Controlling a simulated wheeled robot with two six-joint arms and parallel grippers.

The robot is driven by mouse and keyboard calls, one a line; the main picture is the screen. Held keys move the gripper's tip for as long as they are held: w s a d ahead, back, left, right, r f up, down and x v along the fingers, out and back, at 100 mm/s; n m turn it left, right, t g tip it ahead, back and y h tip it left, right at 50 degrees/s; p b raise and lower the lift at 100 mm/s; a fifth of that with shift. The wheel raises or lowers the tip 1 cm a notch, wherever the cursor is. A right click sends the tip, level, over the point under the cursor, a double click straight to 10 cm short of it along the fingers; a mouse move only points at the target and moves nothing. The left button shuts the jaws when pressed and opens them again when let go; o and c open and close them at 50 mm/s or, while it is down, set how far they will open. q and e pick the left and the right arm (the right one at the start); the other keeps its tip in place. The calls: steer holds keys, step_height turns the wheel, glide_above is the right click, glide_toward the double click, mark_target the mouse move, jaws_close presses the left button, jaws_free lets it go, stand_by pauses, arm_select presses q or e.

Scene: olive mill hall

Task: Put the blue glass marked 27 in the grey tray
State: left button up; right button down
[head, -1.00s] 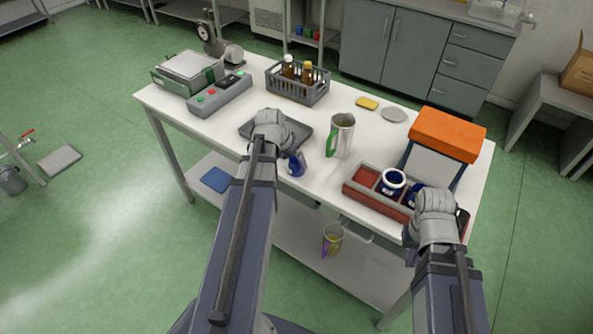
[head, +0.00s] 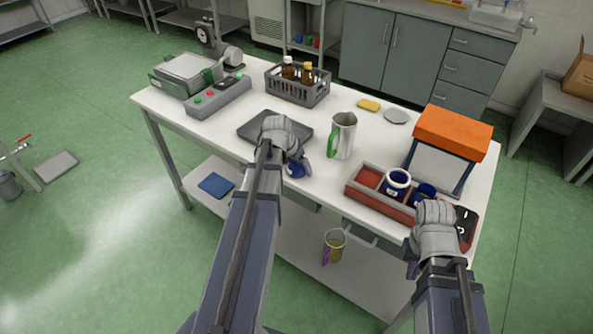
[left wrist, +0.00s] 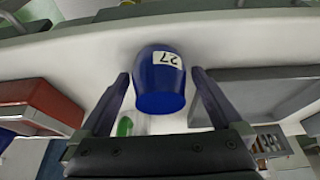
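The blue glass (head: 295,171) stands on the white table near its front edge, partly hidden by my left gripper (head: 299,164). In the left wrist view the glass (left wrist: 160,88) shows its white label reading 27. It is between the two fingers of my left gripper (left wrist: 158,82), which are apart with a visible gap on each side. The grey tray (head: 252,129) lies flat just behind and left of the glass; it also shows in the left wrist view (left wrist: 270,92). My right gripper (head: 437,232) is at the front right; its fingers are hidden.
A metal jug (head: 345,138) with a green handle stands right of the glass. A red-lined divided box (head: 376,198) with blue cups is at the right front, before an orange-lidded box (head: 450,135). A bottle crate (head: 297,92) stands behind the tray.

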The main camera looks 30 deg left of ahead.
arm_select(q)
steer(key=c, duration=1.5)
steer(key=shift+r, duration=0.15)
step_height(320, 180, up, 10)
steer(key=p, duration=1)
